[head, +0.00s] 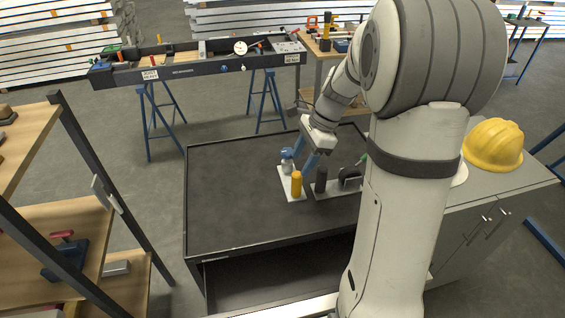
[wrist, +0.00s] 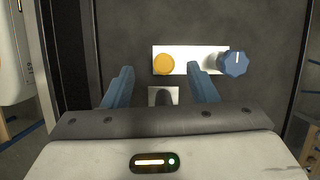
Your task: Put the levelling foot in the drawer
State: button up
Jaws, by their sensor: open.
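I cannot tell for sure which piece is the levelling foot. A pale plate (head: 297,195) on the dark bench top carries an upright yellow cylinder (head: 297,184) and a blue-topped piece (head: 287,155). In the wrist view these show as a yellow disc (wrist: 163,64) and a blue knob (wrist: 235,63). A second plate holds a dark upright cylinder (head: 321,179), partly visible in the wrist view (wrist: 165,97). My gripper (head: 309,168) is open with nothing seen held, its fingers (wrist: 161,78) spread above the plates. The drawer (head: 280,285) under the bench top is open and looks empty where visible.
A black curved piece (head: 350,177) stands beside the dark cylinder, partly behind my arm. A yellow hard hat (head: 493,145) rests on the grey cabinet (head: 510,180) at right. Shelves (head: 75,220) stand at left. The bench top's left half (head: 225,190) is clear.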

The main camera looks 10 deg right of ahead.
aim_at(297, 173)
jog(key=shift+w+d+f+m, duration=0.1)
jog(key=shift+w+f+m, duration=0.3)
jog(key=shift+w+m, duration=0.1)
jog(key=p+x, duration=0.1)
jog(key=x, duration=0.6)
jog(key=shift+s+d+f+p, duration=0.15)
jog(key=shift+s+f+p, duration=0.05)
jog(key=shift+f+p, duration=0.15)
jog(key=shift+c, duration=0.5)
grip_shut()
jog(key=shift+r, duration=0.1)
